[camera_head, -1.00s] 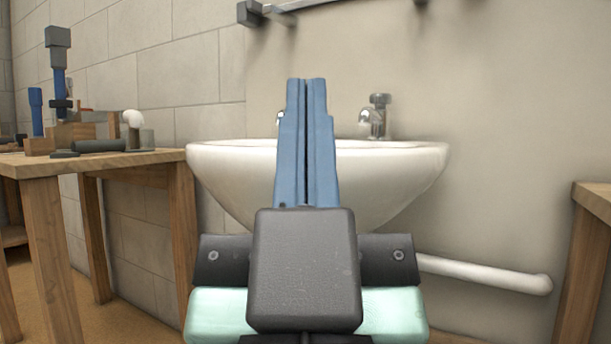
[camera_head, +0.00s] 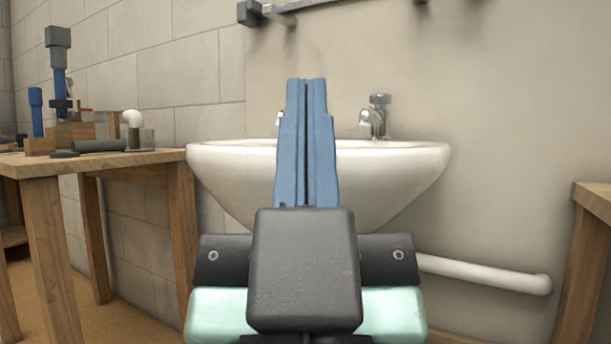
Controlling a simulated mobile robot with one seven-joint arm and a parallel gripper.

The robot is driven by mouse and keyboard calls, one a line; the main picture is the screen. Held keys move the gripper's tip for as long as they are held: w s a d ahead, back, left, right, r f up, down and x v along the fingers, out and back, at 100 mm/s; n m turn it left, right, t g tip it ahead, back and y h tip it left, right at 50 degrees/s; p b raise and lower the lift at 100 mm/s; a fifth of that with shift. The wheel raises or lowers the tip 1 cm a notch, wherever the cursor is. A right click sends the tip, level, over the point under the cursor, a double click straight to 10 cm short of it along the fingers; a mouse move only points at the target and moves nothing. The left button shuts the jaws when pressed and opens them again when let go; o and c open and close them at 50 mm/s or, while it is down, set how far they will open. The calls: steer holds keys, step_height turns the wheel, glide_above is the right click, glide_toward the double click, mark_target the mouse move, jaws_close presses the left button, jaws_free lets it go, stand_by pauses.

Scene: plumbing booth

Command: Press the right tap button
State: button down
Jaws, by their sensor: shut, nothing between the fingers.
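The right tap (camera_head: 378,118) is a chrome fitting on the back rim of the white basin (camera_head: 400,165). Its button (camera_head: 380,98) is the round cap on top. A second tap (camera_head: 279,115) on the left is mostly hidden behind my gripper; only a small part of its spout shows. My gripper (camera_head: 306,82) has two blue fingers pointing up in the picture, shut together with nothing between them. It stands in front of the basin, to the left of the right tap and apart from it in the picture.
A wooden workbench (camera_head: 110,160) with tools and pipe parts stands at the left. Another wooden table (camera_head: 592,200) is at the right edge. A white pipe (camera_head: 485,274) runs along the wall below the basin. A grey bar (camera_head: 290,7) is on the wall above.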

step_height(320, 180, up, 32)
steer(key=p, duration=3.2)
